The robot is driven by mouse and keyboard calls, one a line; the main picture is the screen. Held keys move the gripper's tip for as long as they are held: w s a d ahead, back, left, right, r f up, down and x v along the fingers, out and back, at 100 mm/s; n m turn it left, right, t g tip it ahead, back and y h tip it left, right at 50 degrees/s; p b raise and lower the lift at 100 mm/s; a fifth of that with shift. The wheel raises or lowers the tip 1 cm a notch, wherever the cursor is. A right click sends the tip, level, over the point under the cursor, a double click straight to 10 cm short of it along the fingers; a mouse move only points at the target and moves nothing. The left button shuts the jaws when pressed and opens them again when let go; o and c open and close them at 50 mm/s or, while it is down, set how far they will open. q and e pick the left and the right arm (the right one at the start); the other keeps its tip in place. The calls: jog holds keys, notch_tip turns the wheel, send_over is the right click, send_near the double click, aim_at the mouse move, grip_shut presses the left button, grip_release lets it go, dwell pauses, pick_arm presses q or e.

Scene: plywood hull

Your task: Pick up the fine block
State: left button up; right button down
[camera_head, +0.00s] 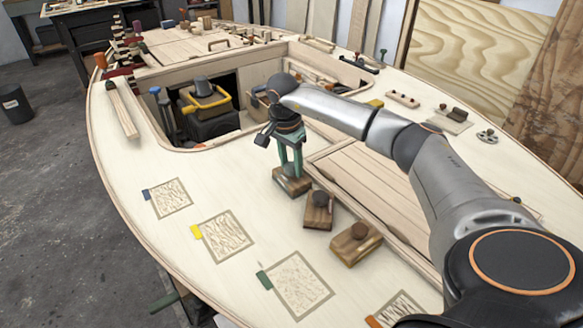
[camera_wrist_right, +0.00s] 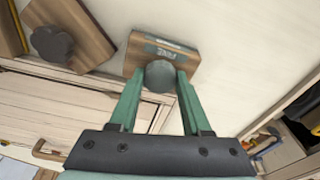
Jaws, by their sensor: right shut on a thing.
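The fine block (camera_head: 291,183) is a wooden sanding block with a round knob. It also shows in the right wrist view (camera_wrist_right: 136,58), where a small green label, seen upside down, seems to read "FINE". My right gripper (camera_head: 290,166) has its green fingers shut on the block's grey round knob; the fingers also show in the right wrist view (camera_wrist_right: 161,85). The block is level with or just above the pale deck; I cannot tell if it still touches. My left gripper is not in view.
Two other knobbed wooden blocks, a middle one (camera_head: 318,214) and a near one (camera_head: 352,246), stand close by. Textured squares with blue, yellow (camera_head: 223,237), green (camera_head: 299,285) and orange tabs lie on the deck. An open hatch with a yellow-handled toolbox (camera_head: 207,104) is behind.

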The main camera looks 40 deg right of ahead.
aim_at(292, 165)
jog(key=shift+r, duration=0.1)
jog(key=shift+r, duration=0.5)
notch_tip(292, 165, up, 2)
jog(key=shift+r, duration=0.2)
jog(key=s+a+r+p, duration=0.1)
jog(key=s+a+r, duration=0.8)
jog(key=a, duration=0.1)
jog(key=shift+s+r, duration=0.25)
jog(key=shift+s, duration=0.15)
